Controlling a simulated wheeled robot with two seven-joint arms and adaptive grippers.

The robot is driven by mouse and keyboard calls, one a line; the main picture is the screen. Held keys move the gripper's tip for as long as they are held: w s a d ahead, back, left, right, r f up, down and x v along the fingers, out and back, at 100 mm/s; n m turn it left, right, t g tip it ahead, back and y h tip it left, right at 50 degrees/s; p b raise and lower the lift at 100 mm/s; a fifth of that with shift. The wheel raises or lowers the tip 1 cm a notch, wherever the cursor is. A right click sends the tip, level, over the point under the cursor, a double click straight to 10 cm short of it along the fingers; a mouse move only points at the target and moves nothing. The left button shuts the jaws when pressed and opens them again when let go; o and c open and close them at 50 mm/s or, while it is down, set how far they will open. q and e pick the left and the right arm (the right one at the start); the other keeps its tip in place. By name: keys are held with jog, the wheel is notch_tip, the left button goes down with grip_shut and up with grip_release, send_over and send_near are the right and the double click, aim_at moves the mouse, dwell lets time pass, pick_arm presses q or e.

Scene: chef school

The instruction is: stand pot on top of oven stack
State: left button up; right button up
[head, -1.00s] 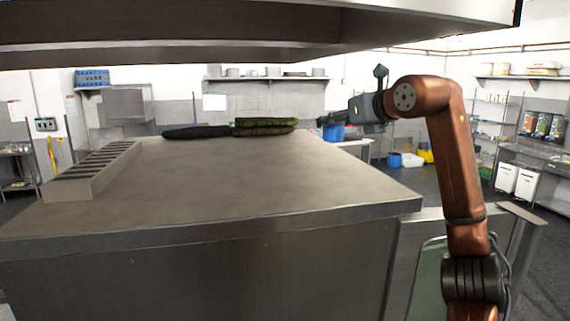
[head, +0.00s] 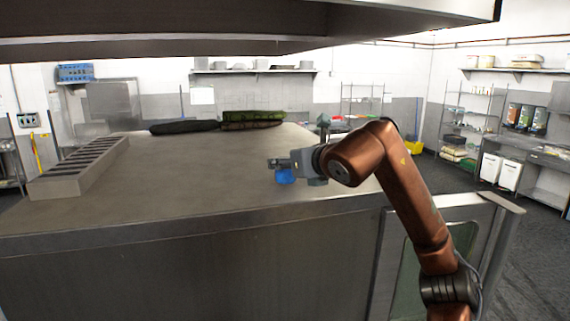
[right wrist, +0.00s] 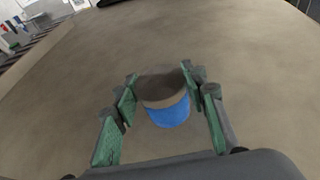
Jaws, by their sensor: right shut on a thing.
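The pot (head: 284,177) is small and blue, with a brown upper part. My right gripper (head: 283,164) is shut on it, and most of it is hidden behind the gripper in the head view. In the right wrist view the pot (right wrist: 168,112) sits upright between the green-padded fingers of my right gripper (right wrist: 164,92). The oven stack (head: 190,190) is the large steel unit with a broad flat top. The pot is over the right part of this top; I cannot tell whether it touches it. My left gripper is not in view.
A slotted metal rack (head: 80,168) stands on the top at the left. Dark and green long items (head: 253,118) lie at its back edge. A steel hood (head: 160,30) hangs overhead. The middle of the top is clear.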

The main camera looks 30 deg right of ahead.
jog(key=shift+s+d+f, duration=0.1)
jog(key=shift+f, duration=0.15)
jog(key=shift+s, duration=0.1)
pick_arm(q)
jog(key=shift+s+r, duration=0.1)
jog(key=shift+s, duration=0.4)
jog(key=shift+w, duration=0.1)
pick_arm(e)
jog(key=shift+f, duration=0.1)
jog(key=o, duration=1.3)
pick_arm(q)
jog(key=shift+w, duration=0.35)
